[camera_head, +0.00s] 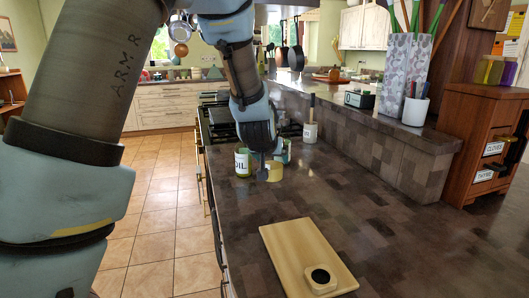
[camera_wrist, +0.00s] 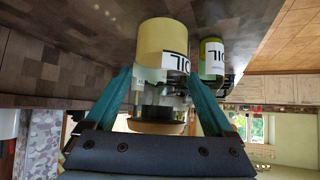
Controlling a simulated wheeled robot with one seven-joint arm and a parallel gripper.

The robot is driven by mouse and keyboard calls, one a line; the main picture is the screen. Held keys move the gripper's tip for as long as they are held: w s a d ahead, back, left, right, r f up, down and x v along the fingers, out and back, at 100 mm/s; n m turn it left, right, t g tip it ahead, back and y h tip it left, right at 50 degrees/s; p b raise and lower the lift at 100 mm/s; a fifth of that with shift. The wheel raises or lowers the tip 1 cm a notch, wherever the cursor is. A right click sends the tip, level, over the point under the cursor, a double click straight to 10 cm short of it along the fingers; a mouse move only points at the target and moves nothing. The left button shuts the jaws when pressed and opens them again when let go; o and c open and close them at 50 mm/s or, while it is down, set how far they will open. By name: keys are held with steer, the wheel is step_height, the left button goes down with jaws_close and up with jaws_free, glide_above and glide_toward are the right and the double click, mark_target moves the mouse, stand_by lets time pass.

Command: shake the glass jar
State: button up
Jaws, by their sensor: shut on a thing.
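A glass jar (camera_wrist: 165,42) is between the teal fingers of my gripper (camera_wrist: 160,88) in the wrist view. It has a yellow part toward the counter, a white label and clear glass with a dark, round end toward the palm. My gripper is shut on it. In the head view my gripper (camera_head: 271,165) is low over the counter, and only a yellow part of the jar (camera_head: 275,173) shows clearly. I cannot tell whether the jar touches the counter. A second jar labelled OIL (camera_head: 243,162) stands just left of my gripper; it also shows in the wrist view (camera_wrist: 212,47).
A cutting board (camera_head: 295,248) with a small dark-topped item (camera_head: 320,277) lies at the front of the counter. A white bottle (camera_head: 310,127) stands behind my gripper to the right. A raised ledge (camera_head: 385,128) runs along the right. The counter between board and jars is clear.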

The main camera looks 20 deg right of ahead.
steer(key=shift+w+a+r+p, duration=0.1)
steer(key=shift+w+a+r, duration=0.2)
steer(key=shift+r, duration=0.2)
steer(key=shift+w+a+r+p, duration=0.1)
steer(key=shift+w+a+r, duration=0.2)
steer(key=shift+r, duration=0.25)
steer(key=shift+w+a+r+p, duration=0.1)
steer(key=shift+w+a+r, duration=0.1)
steer(key=shift+a+r, duration=0.25)
